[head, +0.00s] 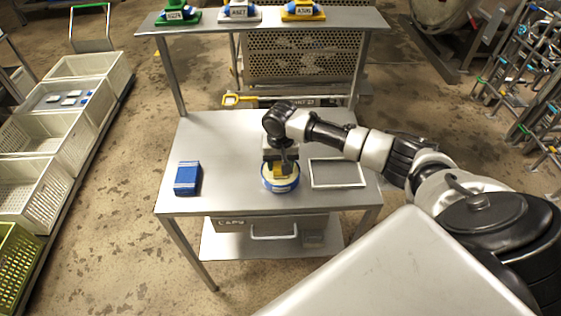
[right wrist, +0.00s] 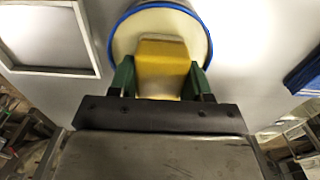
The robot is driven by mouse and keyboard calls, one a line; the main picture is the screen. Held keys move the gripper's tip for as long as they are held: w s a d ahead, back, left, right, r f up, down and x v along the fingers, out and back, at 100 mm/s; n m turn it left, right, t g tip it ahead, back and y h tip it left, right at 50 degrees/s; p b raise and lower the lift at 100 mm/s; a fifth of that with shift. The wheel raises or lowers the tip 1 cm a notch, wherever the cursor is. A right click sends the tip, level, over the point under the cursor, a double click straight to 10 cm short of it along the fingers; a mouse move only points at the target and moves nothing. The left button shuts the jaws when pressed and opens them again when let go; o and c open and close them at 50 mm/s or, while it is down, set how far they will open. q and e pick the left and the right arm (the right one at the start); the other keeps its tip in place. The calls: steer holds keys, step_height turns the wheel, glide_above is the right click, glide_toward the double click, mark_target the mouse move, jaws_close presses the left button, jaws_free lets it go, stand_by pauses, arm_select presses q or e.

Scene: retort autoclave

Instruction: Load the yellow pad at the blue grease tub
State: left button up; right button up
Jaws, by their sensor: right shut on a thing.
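The blue grease tub (head: 281,183) stands on the metal table, a round tub with a blue rim and a pale, cream inside. It also shows in the right wrist view (right wrist: 124,38). My right gripper (head: 280,168) is right over the tub, pointing down. It is shut on the yellow pad (right wrist: 161,65), with one green finger on each side of it. The pad is over the pale inside of the tub; I cannot tell whether it touches the grease. My left gripper is not in view.
A blue block (head: 187,178) lies on the table's left side. A shallow white-rimmed tray (head: 337,173) lies right of the tub. A shelf above the table (head: 262,20) holds green, white and yellow items. Crates (head: 42,193) stand on the floor at left. The table's middle left is clear.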

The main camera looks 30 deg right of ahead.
steer(key=shift+s+f+p, duration=0.1)
steer(key=shift+p, duration=0.2)
stand_by(1.2)
step_height(320, 180, up, 7)
steer(key=p, duration=0.8)
steer(key=shift+p, duration=0.35)
stand_by(0.4)
